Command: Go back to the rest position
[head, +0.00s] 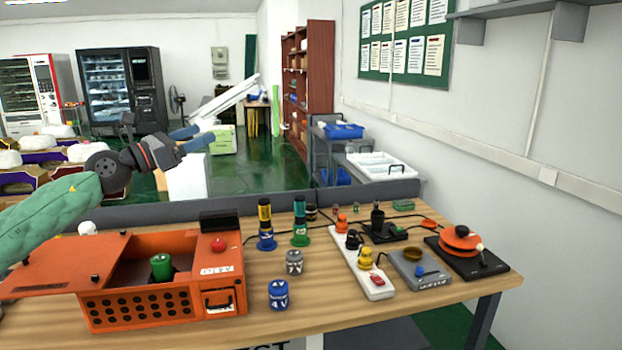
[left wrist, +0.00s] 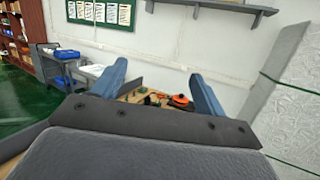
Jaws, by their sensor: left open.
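My left gripper (head: 191,139) reaches in from the left in the head view, raised above the table's back edge, over the orange box. Its two blue fingers are spread apart with nothing between them. In the left wrist view the fingers (left wrist: 158,92) are also apart and empty, with the table and wall beyond them. My right gripper is not seen in either view.
The wooden table (head: 335,310) holds an orange box (head: 140,309) with a green cylinder (head: 161,266) inside. Labelled cylinders (head: 279,294), a white power strip (head: 372,288) and an orange-black device (head: 462,240) stand to its right. A low dark panel (head: 365,193) edges the table's back.

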